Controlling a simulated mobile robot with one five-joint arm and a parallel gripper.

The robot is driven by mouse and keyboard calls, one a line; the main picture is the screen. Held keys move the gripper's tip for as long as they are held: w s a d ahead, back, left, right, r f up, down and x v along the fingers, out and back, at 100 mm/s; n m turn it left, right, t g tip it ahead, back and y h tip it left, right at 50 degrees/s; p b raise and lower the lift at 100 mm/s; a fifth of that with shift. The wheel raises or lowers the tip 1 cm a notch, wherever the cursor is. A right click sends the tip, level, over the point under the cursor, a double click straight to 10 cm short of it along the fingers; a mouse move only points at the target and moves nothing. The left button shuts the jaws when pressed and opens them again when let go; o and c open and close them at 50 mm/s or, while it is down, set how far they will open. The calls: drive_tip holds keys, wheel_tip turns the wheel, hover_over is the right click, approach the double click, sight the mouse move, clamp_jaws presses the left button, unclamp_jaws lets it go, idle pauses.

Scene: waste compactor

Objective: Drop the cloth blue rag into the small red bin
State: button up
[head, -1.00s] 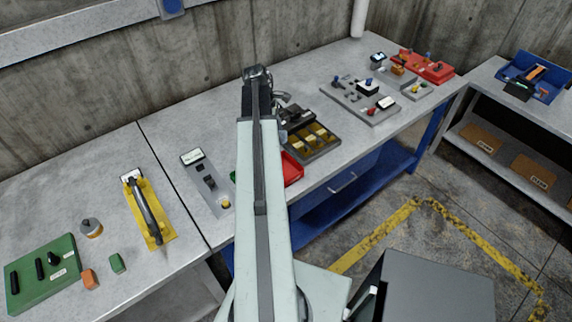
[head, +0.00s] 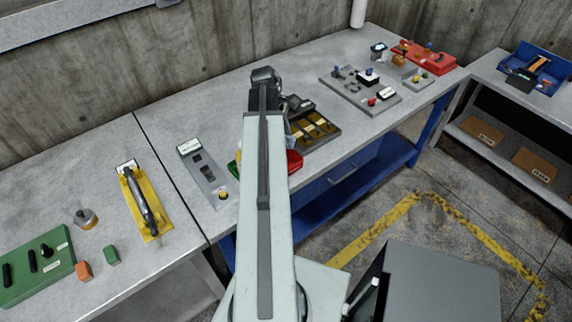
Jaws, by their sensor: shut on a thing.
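My arm reaches over the workbench, and my gripper (head: 290,108) is at its far end, mostly hidden behind the wrist and forearm. A small pale blue sliver of the cloth rag (head: 289,127) shows beside the arm, just under the gripper. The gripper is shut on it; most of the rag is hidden. The small red bin (head: 294,163) sits on the bench near its front edge, partly covered by my arm. It lies nearer to me than the gripper in the picture. The height of the rag above the bench cannot be told.
A black tray with yellow compartments (head: 318,130) stands right of the arm. A grey switch panel (head: 203,172) and a yellow tool holder (head: 147,201) lie to the left. A blue bin (head: 540,68) stands on the right bench.

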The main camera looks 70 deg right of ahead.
drive_tip(key=o, duration=1.3)
drive_tip(key=p+v, duration=0.8)
drive_tip(key=shift+r, duration=0.1)
